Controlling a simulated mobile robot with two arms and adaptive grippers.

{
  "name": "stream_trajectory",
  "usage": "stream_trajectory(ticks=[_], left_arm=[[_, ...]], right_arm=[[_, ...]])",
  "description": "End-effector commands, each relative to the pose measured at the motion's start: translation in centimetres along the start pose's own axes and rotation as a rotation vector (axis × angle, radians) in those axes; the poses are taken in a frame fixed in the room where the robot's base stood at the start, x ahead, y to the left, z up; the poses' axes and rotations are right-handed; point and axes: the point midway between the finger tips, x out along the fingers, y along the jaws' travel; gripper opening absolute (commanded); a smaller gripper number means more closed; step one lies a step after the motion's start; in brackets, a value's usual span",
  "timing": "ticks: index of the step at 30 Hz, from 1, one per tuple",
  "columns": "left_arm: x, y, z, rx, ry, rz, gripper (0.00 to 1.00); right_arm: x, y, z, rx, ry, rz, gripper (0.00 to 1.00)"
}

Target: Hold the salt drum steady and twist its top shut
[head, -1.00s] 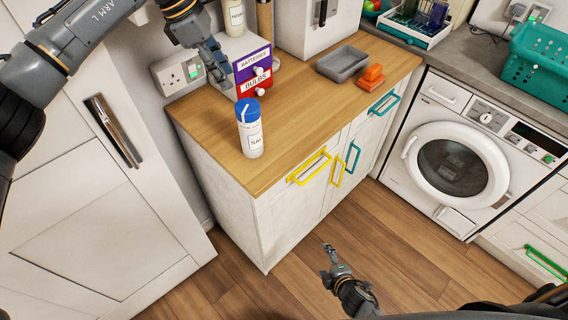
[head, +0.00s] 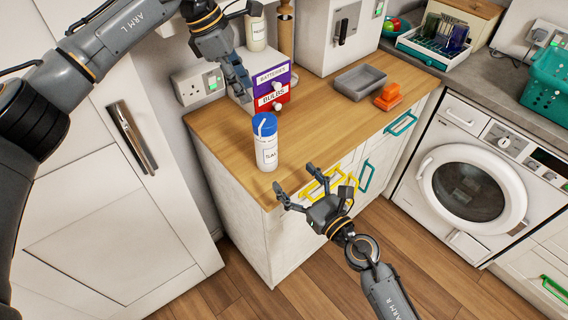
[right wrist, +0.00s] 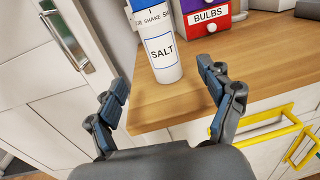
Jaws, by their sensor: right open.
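The salt drum (head: 266,152) stands upright near the front left corner of the wooden worktop. It is white with a "SALT" label and a blue top (head: 264,124) bearing a white mark. In the right wrist view the drum (right wrist: 164,52) stands ahead, beyond the fingers, its upper end cut off. My right gripper (head: 312,186) is open and empty, just in front of the worktop's edge, pointing toward the drum and apart from it; its fingers (right wrist: 163,82) also show in the wrist view. My left gripper (head: 240,88) hangs above and behind the drum, clear of it; its opening is unclear.
The purple-and-red drawer box (head: 272,86) stands behind the drum, close to my left gripper. A grey tray (head: 360,82) and an orange object (head: 388,96) lie further right. Yellow handles (head: 322,183) project below the front edge. The worktop (head: 325,117) right of the drum is clear.

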Motion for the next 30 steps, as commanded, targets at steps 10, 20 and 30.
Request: stream_trajectory(ticks=[10, 20, 30], left_arm=[[0.0, 0.0, 0.0, 0.0, 0.0, 0.0, 0.38], [0.0, 0.0, 0.0, 0.0, 0.0, 0.0, 0.38], [0.0, 0.0, 0.0, 0.0, 0.0, 0.0, 0.38]], right_arm=[[6.4, -0.1, 0.1, 0.006, -0.002, -0.002, 0.81], [11.7, -0.1, -0.1, 0.007, 0.0, -0.001, 0.81], [13.0, 0.0, -0.1, 0.007, 0.002, -0.001, 0.81]])
